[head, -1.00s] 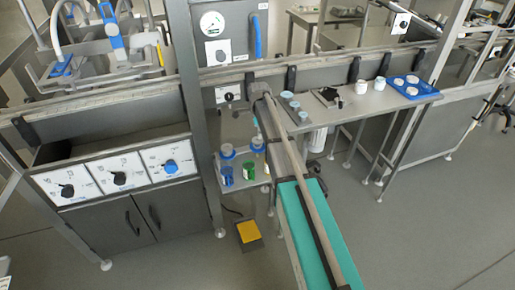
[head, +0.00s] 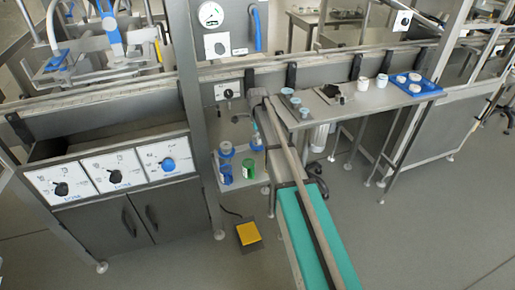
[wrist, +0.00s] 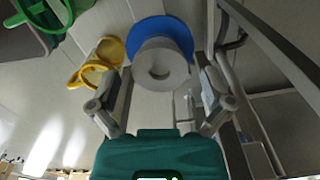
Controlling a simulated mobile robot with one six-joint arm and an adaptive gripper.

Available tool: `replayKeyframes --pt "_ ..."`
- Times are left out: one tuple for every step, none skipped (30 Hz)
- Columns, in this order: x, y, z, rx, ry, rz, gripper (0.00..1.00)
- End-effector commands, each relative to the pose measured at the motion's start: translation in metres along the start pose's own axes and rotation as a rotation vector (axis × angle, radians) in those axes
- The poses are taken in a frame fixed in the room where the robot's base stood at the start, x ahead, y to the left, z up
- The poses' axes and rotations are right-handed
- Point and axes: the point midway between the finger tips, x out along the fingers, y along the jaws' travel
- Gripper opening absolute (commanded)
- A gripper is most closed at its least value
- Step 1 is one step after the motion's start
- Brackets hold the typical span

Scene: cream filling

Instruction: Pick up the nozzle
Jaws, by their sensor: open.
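In the wrist view, my gripper (wrist: 160,82) is open, its two grey fingers spread above a teal body. Ahead of the fingers, a grey round piece with a hole in its end and a wide blue disc (wrist: 178,27) behind it lies in line with the gap; this may be the nozzle, but I cannot tell for sure. Nothing is clasped. Whether the piece is between the fingertips or beyond them is unclear. My gripper does not show in the head view, and I cannot make out a nozzle there with certainty.
Yellow rings (wrist: 98,66) and a green ringed part (wrist: 45,18) lie left of the fingers in the wrist view. The head view shows a green conveyor (head: 300,235), blue-topped containers (head: 226,165), a side table (head: 345,110) with a blue tray (head: 432,88), and open floor right.

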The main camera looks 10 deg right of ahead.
Motion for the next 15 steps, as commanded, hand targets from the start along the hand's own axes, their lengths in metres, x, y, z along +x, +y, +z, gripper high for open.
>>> replayKeyframes --pt "0.0064 0.0 0.0 0.0 0.0 0.0 1.0" --pt "0.0076 0.0 0.0 0.0 0.0 0.0 1.0" --pt "0.0089 0.0 0.0 0.0 0.0 0.0 1.0" --pt "0.0096 0.0 0.0 0.0 0.0 0.0 1.0" --pt "0.0101 0.0 0.0 0.0 0.0 0.0 1.0" --pt "0.0105 0.0 -0.0001 0.0 0.0 0.0 1.0" --pt "0.0106 0.0 -0.0001 0.0 0.0 0.0 1.0" --pt "0.0106 0.0 -0.0001 0.0 0.0 0.0 1.0" --pt "0.0105 0.0 -0.0001 0.0 0.0 0.0 1.0" --pt "0.0104 0.0 -0.0001 0.0 0.0 0.0 1.0" --pt "0.0102 0.0 0.0 0.0 0.0 0.0 1.0" --pt "0.01 0.0 0.0 0.0 0.0 0.0 1.0" --pt "0.01 0.0 0.0 0.0 0.0 0.0 1.0" --pt "0.01 0.0 0.0 0.0 0.0 0.0 1.0" --pt "0.01 0.0 -0.0001 0.0 0.0 0.0 1.0"
